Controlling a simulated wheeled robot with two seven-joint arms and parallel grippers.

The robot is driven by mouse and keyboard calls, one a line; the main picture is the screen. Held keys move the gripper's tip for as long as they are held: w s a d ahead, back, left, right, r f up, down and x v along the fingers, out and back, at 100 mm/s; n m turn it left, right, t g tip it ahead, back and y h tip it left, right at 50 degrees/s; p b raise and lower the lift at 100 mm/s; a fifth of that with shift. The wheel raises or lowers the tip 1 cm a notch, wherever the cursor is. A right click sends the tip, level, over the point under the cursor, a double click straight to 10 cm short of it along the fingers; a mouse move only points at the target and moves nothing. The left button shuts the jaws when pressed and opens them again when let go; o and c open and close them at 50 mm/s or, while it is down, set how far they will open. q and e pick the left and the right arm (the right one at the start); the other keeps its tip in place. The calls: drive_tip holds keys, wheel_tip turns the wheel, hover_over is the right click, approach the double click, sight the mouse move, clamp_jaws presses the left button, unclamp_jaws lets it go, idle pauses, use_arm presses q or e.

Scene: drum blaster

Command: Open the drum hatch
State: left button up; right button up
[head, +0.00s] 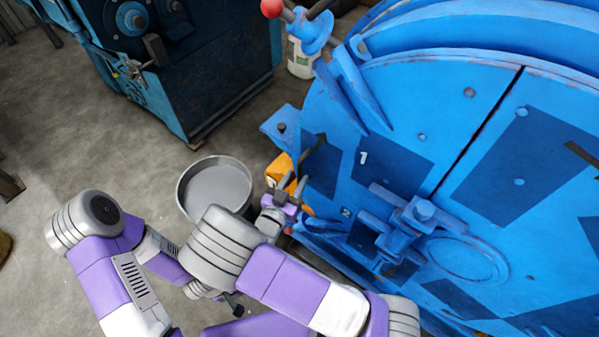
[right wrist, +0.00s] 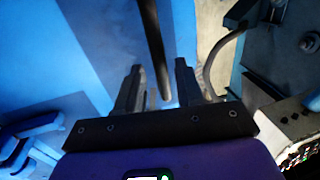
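The blue drum (head: 455,100) fills the right side of the head view. Its front has dark blue patches, a dark seam and a blue latch block (head: 405,222). A dark bar handle (head: 313,150) stands at its left edge. My right gripper (head: 292,187) is beside this edge, just below the bar. In the right wrist view my right gripper (right wrist: 160,88) has its fingers apart. A dark bar (right wrist: 153,45) reaches down between them, with gaps on both sides; contact does not show. My left gripper (head: 235,304) is low in the head view, partly hidden by my right arm, its fingers unclear.
A round grey bucket (head: 214,187) stands on the floor left of my right gripper. A yellow part (head: 281,170) is by the drum edge. A blue machine (head: 185,70) and a white container (head: 299,60) stand behind. Concrete floor (head: 70,130) is clear at left.

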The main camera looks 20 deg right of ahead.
sight(299, 175)
drive_tip(key=shift+x, duration=1.7)
drive_tip(key=shift+c, duration=0.3)
clamp_jaws()
